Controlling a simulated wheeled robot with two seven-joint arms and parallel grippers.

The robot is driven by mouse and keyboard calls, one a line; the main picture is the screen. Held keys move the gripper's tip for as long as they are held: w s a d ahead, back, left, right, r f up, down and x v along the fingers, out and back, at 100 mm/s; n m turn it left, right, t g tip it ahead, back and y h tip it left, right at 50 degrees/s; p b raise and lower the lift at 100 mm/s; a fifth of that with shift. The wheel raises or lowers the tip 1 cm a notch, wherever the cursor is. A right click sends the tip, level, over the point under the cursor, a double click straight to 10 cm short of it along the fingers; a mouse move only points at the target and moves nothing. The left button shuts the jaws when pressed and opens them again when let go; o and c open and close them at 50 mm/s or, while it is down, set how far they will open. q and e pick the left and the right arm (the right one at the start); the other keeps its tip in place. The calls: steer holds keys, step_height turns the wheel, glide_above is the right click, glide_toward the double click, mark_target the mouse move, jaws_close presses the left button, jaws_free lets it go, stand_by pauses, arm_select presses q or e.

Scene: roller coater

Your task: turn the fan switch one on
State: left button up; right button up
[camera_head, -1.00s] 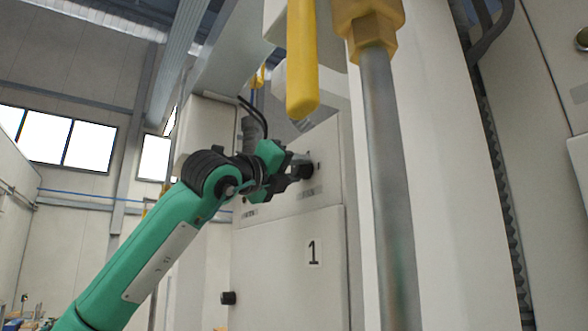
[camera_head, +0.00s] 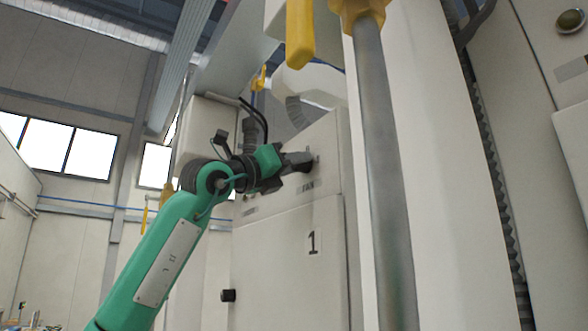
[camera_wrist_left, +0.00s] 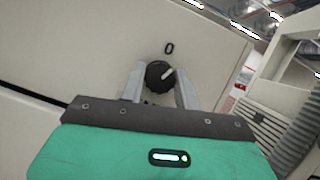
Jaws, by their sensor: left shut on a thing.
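The fan switch is a round black knob (camera_wrist_left: 160,75) on a pale panel in the left wrist view, with a light pointer line tilted up and right and a "0" printed above it. My left gripper (camera_wrist_left: 158,88) has its two grey fingers on either side of the knob, shut on it. In the head view the left gripper (camera_head: 299,163) is at the upper part of the cabinet marked 1 (camera_head: 280,240), beside a "FAN" label (camera_head: 308,186). There the fingers hide most of the knob. My right gripper is not in view.
A yellow handle (camera_head: 300,35) hangs at the top, and a grey vertical pipe (camera_head: 385,180) stands in front of the cabinet on the right.

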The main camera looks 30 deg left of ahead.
arm_select(q)
steer(key=shift+w+a+r+m+g+h+p, duration=0.1)
steer(key=shift+m+g+h+p, duration=0.95)
steer(key=shift+m, duration=1.9)
steer(key=shift+s+f+m+g+h+p, duration=0.1)
steer(key=shift+m+g+h+p, duration=0.95)
steer(key=shift+m, duration=1.95)
steer(key=shift+w+a+r+m+g+h+p, duration=0.1)
steer(key=shift+m+g+h+p, duration=0.95)
steer(key=shift+m, duration=1.9)
steer(key=shift+g, duration=0.25)
steer(key=o, duration=1)
steer(key=shift+b+v, duration=3.25)
steer(key=shift+v, duration=3.65)
